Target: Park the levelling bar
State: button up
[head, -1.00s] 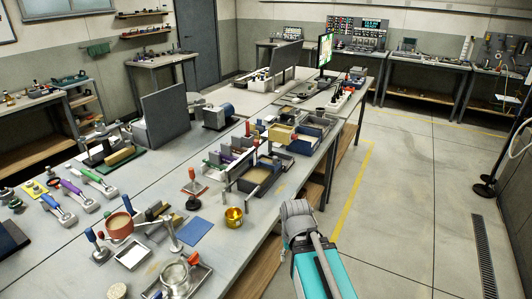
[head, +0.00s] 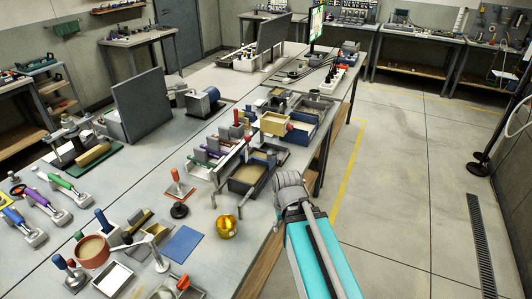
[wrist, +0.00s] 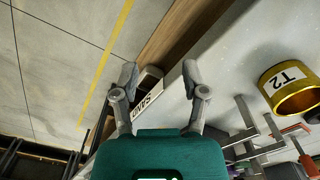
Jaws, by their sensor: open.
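My gripper (wrist: 160,80) shows in the wrist view with its two fingers apart and nothing between them. It hangs over the table's edge, in front of a bin with a label reading SAND (wrist: 147,95). In the head view my arm covers the gripper's fingers. A dark open tank with sand in it (head: 246,176) stands on the table left of my arm, with upright grey posts and bars about it. I cannot tell for certain which grey bar is the levelling bar. Thin grey metal bars (wrist: 246,125) also show right of the gripper in the wrist view.
A gold cup (head: 228,227), marked T2 in the wrist view (wrist: 290,92), stands near the table's front edge. A blue mat (head: 184,243), a red-handled tool (head: 176,188) and several trays crowd the table.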

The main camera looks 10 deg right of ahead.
jog(key=shift+o, duration=0.3)
